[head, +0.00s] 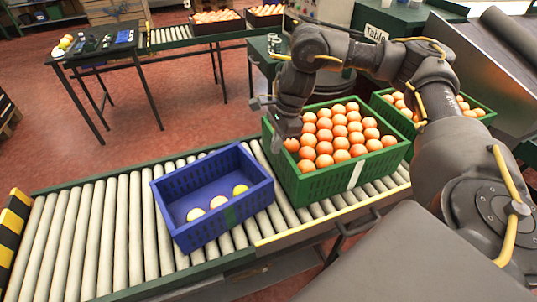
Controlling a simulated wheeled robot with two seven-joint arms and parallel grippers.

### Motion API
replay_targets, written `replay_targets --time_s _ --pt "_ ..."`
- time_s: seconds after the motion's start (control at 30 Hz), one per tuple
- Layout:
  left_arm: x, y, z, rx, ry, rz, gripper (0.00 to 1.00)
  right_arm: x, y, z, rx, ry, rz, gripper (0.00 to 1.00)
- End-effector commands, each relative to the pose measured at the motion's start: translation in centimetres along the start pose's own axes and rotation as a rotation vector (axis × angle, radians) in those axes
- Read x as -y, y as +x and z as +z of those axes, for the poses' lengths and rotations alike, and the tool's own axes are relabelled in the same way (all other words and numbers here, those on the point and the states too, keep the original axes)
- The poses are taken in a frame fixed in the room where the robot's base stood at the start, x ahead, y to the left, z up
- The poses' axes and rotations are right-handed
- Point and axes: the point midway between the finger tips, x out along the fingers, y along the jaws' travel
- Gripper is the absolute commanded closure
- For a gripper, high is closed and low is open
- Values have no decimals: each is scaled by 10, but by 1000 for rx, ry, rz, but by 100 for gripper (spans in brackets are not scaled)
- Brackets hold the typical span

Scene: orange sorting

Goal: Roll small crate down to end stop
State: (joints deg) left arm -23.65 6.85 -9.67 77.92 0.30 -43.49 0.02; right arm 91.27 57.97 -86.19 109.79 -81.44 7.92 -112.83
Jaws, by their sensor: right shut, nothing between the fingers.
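The small blue crate (215,233) sits slightly turned on the roller conveyor (100,232), holding a few pale yellow fruits (219,203) on its floor. The end stop (14,232), striped yellow and black, stands at the conveyor's far left, with a long bare run of rollers between it and the crate. My right gripper (281,138) is shut and empty, pointing down at the left wall of the large green crate, above and to the right of the blue crate. Whether it touches the green crate is unclear. My left gripper is out of view.
The green crate (355,174) full of oranges stands close to the right of the blue crate. Another green crate (482,108) of oranges is behind it. A dark side table (95,45) and a second conveyor with orange crates are at the back.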

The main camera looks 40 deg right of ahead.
Motion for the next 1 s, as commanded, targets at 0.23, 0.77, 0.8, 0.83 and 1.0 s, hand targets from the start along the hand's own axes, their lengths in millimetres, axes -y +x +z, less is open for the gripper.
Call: replay_targets --time_s 0.23,0.77,0.8,0.83,1.0 --pt "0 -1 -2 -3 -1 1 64 -1 41 -1 -2 1 3 100" --pt "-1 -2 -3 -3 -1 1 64 0 94 1 -1 -1 0 100" --pt "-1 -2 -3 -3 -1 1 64 0 94 1 -1 -1 0 100" --pt "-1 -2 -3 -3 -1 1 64 0 94 1 -1 -1 0 100" --pt "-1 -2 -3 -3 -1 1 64 0 94 1 -1 -2 0 100"
